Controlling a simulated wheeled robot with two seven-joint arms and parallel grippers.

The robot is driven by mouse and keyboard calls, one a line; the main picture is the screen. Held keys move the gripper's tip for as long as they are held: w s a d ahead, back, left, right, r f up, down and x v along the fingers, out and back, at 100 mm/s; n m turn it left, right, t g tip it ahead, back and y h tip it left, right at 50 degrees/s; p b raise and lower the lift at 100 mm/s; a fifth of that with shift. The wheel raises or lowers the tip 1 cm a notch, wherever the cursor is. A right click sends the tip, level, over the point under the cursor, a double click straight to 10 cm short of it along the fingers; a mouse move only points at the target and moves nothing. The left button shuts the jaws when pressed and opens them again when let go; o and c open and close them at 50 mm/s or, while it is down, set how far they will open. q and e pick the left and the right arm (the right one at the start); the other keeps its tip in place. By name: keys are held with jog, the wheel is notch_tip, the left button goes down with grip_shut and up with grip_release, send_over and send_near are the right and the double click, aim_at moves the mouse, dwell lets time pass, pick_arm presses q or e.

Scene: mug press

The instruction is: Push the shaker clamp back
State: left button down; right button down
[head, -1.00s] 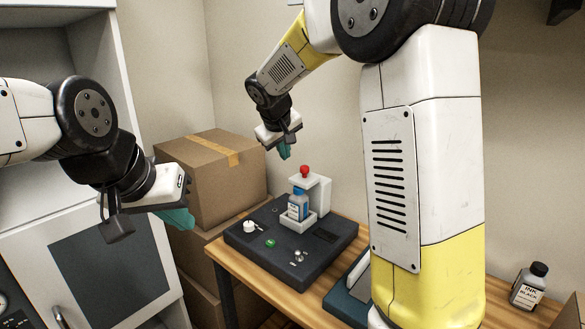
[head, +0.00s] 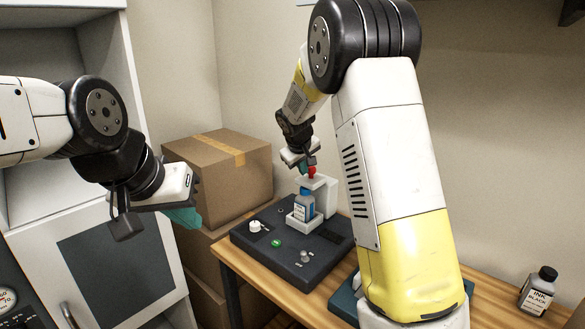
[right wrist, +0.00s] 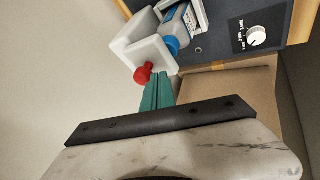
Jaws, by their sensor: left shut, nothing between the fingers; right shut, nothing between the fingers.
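The shaker is a dark base (head: 262,248) on the wooden table with a white clamp (head: 326,191) topped by a red knob (head: 312,172). A bottle with a blue cap and pale label (head: 304,206) stands upright in the clamp's holder. My right gripper (head: 305,168) is shut and empty, its teal fingertips close beside the red knob. In the right wrist view the fingertips (right wrist: 157,92) are just by the red knob (right wrist: 143,73); I cannot tell whether they touch. My left gripper (head: 186,214) is shut and empty, off to the left, away from the shaker.
Cardboard boxes (head: 217,180) stand behind left. An ink bottle (head: 538,291) stands at the table's right. My right arm hides part of the table.

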aim_at(316, 176)
jog(key=shift+w+d, duration=0.15)
jog(key=shift+d, duration=0.1)
jog(key=shift+w+d, duration=2.15)
